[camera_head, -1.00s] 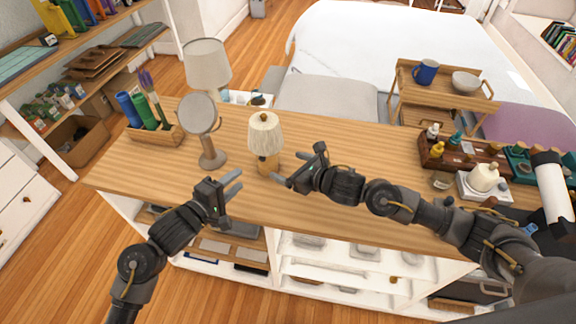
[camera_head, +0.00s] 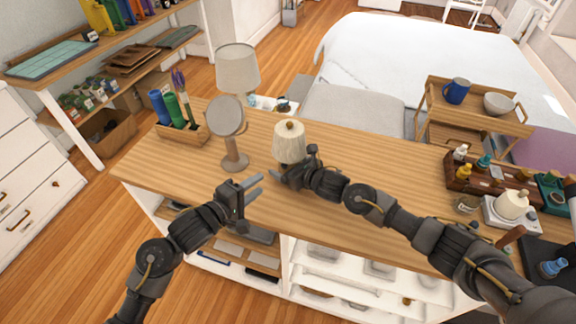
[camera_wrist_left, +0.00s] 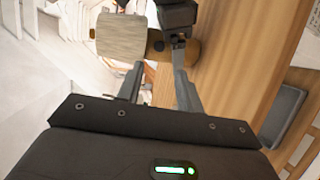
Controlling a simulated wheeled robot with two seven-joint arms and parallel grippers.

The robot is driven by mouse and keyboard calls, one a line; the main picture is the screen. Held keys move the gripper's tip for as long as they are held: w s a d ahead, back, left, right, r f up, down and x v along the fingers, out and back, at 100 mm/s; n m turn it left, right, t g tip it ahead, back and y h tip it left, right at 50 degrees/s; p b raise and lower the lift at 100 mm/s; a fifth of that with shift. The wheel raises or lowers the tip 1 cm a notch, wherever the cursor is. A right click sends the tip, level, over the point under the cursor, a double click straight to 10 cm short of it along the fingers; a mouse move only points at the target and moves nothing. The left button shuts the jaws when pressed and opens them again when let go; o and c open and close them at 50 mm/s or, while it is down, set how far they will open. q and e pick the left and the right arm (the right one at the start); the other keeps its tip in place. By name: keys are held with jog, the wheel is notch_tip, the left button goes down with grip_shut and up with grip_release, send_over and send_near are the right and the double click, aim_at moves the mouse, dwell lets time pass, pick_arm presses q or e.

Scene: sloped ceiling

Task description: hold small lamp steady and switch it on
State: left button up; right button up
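The small lamp (camera_head: 289,142) stands upright on the wooden desk, with a cream pleated shade. My right gripper (camera_head: 289,174) is at its base, just below the shade, and hides most of the base. I cannot tell whether its fingers are closed on it. My left gripper (camera_head: 253,188) is open and empty, apart from the lamp, to its front left and pointing toward it. In the left wrist view, the lamp's shade (camera_wrist_left: 121,37) and wooden base (camera_wrist_left: 158,46) lie beyond my open left fingers (camera_wrist_left: 158,85), with my right gripper (camera_wrist_left: 180,35) over the base. I cannot make out the switch.
A round mirror (camera_head: 227,116) stands left of the lamp, near my left gripper. A wooden holder (camera_head: 181,133) with green and blue items is further left. A larger lamp (camera_head: 238,70) rises behind.

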jog(key=c, duration=1.2)
pick_arm(q)
grip_shut()
pick_arm(e)
jog(key=shift+c, duration=0.5)
pick_arm(q)
jog(key=shift+r, duration=0.1)
dwell(2.3)
